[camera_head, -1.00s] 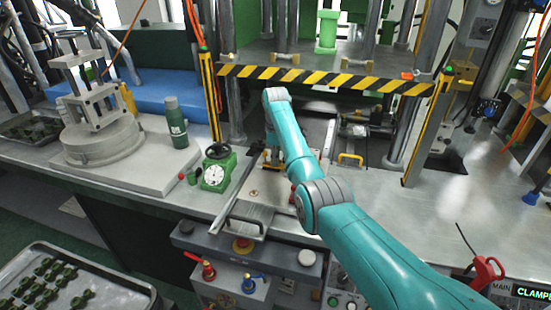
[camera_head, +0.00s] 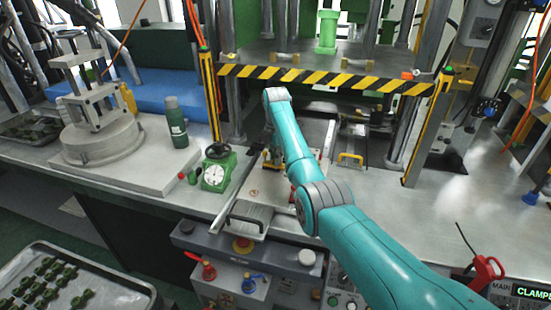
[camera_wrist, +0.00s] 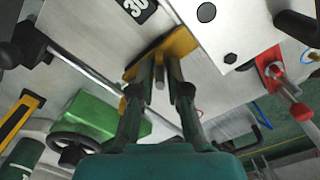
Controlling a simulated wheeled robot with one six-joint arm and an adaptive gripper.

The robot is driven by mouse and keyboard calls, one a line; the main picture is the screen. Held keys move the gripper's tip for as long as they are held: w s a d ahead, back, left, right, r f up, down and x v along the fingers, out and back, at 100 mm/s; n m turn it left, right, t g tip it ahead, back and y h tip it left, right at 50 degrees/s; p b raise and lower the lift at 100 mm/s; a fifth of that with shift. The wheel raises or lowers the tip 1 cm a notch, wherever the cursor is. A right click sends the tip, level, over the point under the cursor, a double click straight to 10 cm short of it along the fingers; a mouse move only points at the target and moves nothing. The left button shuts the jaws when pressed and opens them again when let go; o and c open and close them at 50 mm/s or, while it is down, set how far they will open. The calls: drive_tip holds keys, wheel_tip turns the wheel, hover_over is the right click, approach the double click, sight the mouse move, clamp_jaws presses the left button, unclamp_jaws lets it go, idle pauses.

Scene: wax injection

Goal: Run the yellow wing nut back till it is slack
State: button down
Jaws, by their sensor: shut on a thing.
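The yellow wing nut (camera_wrist: 181,44) shows in the wrist view at the far end of my gripper (camera_wrist: 160,80), around a short grey stud. My gripper's two dark fingers are closed in on it, one on each side. The fingers hide part of the nut. In the head view my teal arm reaches over the bench to the press, and its forearm and wrist hide most of the work spot. Some yellow shows beside my wrist there, but I cannot tell whether it is the nut.
A green gauge with a black handwheel (camera_head: 216,168) stands left of my arm. A yellow handle (camera_head: 350,158) is at right. A striped bar (camera_head: 325,79) crosses above. The red-handled part (camera_wrist: 280,75) is close in the wrist view.

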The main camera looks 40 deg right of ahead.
drive_tip(key=shift+s+f, duration=0.1)
drive_tip(key=shift+f, duration=0.05)
idle(0.4)
drive_tip(key=c, duration=1.2)
unclamp_jaws()
drive_tip(key=shift+r, duration=3.8)
drive_tip(key=shift+f, duration=0.1)
